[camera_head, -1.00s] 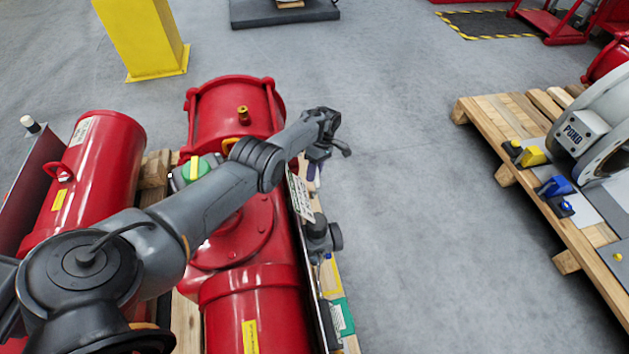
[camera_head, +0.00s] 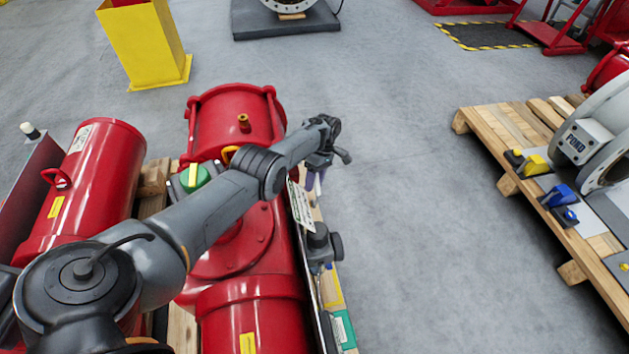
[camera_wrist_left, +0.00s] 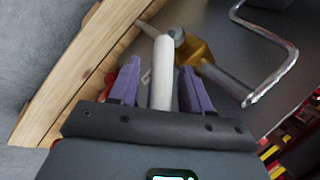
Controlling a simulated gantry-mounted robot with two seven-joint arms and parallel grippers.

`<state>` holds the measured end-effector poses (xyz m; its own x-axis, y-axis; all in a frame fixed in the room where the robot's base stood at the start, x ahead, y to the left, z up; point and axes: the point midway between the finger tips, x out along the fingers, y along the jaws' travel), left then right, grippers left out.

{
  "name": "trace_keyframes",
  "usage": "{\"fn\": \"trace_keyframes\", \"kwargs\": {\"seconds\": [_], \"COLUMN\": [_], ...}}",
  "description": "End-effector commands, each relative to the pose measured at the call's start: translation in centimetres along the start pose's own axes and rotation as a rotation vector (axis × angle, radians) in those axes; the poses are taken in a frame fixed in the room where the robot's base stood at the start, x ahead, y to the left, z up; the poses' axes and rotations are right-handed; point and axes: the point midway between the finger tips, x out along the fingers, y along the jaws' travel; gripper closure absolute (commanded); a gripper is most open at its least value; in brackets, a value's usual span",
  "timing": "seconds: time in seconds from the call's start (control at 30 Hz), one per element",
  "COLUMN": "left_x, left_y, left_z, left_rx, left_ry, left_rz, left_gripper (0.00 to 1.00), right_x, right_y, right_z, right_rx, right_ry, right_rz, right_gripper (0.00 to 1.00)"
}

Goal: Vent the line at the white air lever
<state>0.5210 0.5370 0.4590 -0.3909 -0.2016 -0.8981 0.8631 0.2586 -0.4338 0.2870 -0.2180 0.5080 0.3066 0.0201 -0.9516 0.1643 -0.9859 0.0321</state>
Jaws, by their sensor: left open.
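My left gripper (camera_head: 317,178) is at the right side of the red actuator (camera_head: 245,235), with its purple fingers pointing down. In the left wrist view, the left gripper (camera_wrist_left: 158,70) is open. The white lever (camera_wrist_left: 162,75) lies between its two purple fingers, with gaps visible on both sides. The lever's far end meets a grey and brass fitting (camera_wrist_left: 196,52). My right gripper is not in view.
A bent metal tube (camera_wrist_left: 285,65) curves right of the fitting. A wooden beam (camera_wrist_left: 75,60) runs along the left. In the head view, a dark regulator (camera_head: 322,245) sits nearer on the panel edge. Open floor (camera_head: 410,220) separates the actuator from another pallet (camera_head: 515,125).

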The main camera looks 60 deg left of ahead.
Motion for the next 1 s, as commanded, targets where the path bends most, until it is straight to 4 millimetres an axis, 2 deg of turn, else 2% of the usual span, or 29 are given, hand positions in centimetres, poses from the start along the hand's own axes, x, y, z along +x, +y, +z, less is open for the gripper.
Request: {"fn": "trace_keyframes", "kwargs": {"seconds": [0.17,0.37,0.53,0.7,1.0], "left_x": [-0.5,-2.7,-5.7,-8.3,-10.4], "left_y": [0.1,0.1,0.2,0.3,0.0], "left_z": [0.0,0.0,0.0,-0.1,0.0], "left_rx": [0.000,0.000,0.000,-0.001,0.000], "left_ry": [0.000,0.000,-0.001,0.000,0.000], "left_rz": [0.002,0.004,0.005,0.003,0.002], "left_gripper": [0.52,0.52,0.52,0.52,0.52], "right_x": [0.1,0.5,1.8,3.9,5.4], "right_y": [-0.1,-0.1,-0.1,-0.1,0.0], "right_z": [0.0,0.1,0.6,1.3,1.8], "right_rx": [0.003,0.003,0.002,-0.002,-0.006], "right_ry": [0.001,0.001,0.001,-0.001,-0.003], "right_rz": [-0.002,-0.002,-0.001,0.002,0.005], "right_gripper": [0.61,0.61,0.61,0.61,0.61]}}
